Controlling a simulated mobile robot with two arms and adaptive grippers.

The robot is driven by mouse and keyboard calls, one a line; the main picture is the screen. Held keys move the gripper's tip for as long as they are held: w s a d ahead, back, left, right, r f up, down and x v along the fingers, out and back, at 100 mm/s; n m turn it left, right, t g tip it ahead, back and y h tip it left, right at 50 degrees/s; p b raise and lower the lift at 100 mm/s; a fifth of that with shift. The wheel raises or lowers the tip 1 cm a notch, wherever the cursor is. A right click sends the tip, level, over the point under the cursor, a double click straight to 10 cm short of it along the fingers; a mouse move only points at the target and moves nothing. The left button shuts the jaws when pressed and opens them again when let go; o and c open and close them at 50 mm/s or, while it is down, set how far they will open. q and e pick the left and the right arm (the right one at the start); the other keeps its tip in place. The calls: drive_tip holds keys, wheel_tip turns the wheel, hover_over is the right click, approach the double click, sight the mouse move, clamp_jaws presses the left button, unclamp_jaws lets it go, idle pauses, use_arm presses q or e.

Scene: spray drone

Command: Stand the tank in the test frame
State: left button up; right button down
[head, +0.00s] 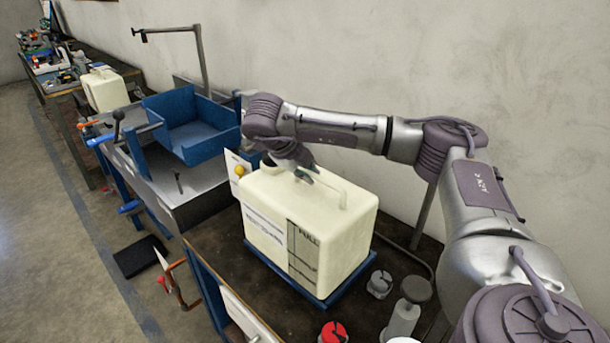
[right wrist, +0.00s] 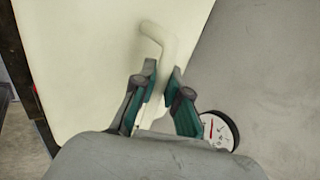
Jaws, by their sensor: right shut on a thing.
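A cream tank (head: 310,222) with dark level marks and the word FULL on its side stands upright on a blue base tray (head: 343,283) on the dark bench. My right gripper (head: 302,174) is at the tank's top. In the right wrist view its two green-padded fingers (right wrist: 160,100) are shut on the tank's pale handle (right wrist: 158,45). The blue test frame (head: 190,125) is an open cradle on the bench to the left of the tank. It looks empty. My left gripper is not in view.
A second cream tank (head: 104,90) stands on a bench farther back. A red-capped item (head: 333,332) and small grey and white bottles sit by the tank's front right. A dial gauge (right wrist: 218,130) shows in the right wrist view. A wall runs behind the bench.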

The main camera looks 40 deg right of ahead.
drive_tip(key=w+d+f, duration=0.1)
drive_tip(key=w+d+f+p, duration=0.1)
drive_tip(key=d, duration=0.1)
drive_tip(key=shift+w, duration=0.35)
drive_tip(key=shift+f+p, duration=0.8)
drive_tip(key=shift+f, duration=1.2)
drive_tip(key=c, duration=1.2)
unclamp_jaws()
drive_tip(key=shift+s+f, duration=0.1)
drive_tip(key=shift+s, duration=0.1)
drive_tip(key=shift+a, duration=0.1)
drive_tip(key=shift+a+r, duration=0.2)
drive_tip(key=shift+r, duration=0.1)
drive_tip(key=b+v, duration=0.3)
drive_tip(key=v, duration=0.7)
drive_tip(key=shift+a+r+b, duration=0.15)
drive_tip(key=shift+b, duration=0.25)
drive_tip(key=shift+a+r, duration=0.2)
drive_tip(key=shift+r, duration=0.2)
